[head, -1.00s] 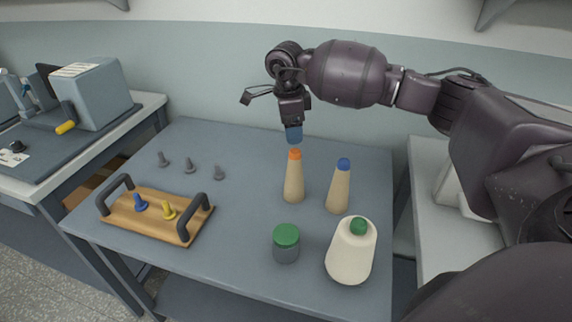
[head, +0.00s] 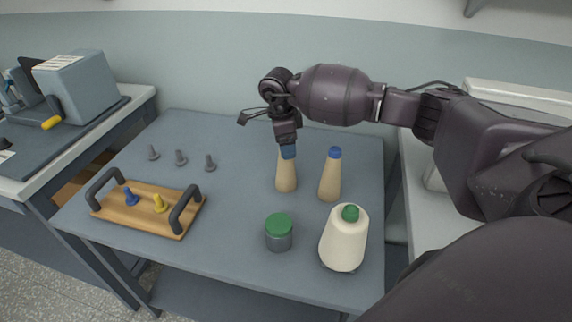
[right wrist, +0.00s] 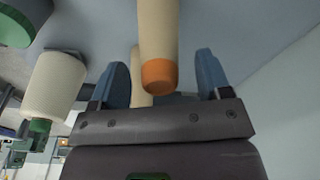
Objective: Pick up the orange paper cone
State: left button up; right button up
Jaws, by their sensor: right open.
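The orange paper cone (head: 286,175) stands upright on the table, a tan cone with an orange tip. In the head view my right gripper (head: 288,152) is right over its top and hides the orange tip. In the right wrist view the orange tip (right wrist: 158,75) lies between the two blue fingers of my right gripper (right wrist: 163,82), with a gap on each side. The gripper is open and holds nothing. My left gripper is not in view.
A blue-tipped cone (head: 330,178) stands close to the right. A cream cone with a green top (head: 343,240) and a green-lidded jar (head: 278,235) are nearer the front. A wooden tray (head: 140,218) with handles and several grey pegs (head: 181,158) are at left.

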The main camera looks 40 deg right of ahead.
jog(key=shift+d+f, duration=0.15)
jog(key=shift+f, duration=0.65)
jog(key=shift+c, duration=0.9)
jog(key=c, duration=1)
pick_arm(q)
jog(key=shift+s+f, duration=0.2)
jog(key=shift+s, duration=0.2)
